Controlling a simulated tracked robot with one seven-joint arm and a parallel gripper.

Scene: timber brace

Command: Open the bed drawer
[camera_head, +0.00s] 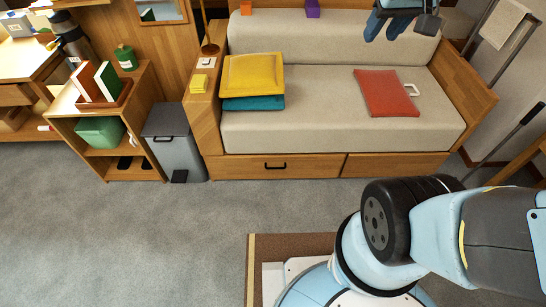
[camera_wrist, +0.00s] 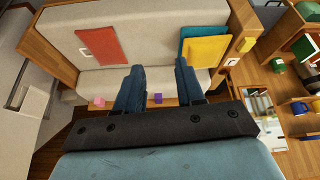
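My gripper (camera_head: 384,24) is at the top of the head view, in front of the backrest, well above and to the right of the handle. In the wrist view my gripper (camera_wrist: 160,82) has its two blue fingers apart with nothing between them. The drawer front and handle are not seen in the wrist view.
A yellow cushion (camera_head: 253,75) on a teal one and a red cushion (camera_head: 386,93) lie on the seat. A grey bin (camera_head: 172,140) and a wooden shelf unit (camera_head: 88,125) stand left of the bed. Grey carpet (camera_head: 200,230) before the drawer is clear.

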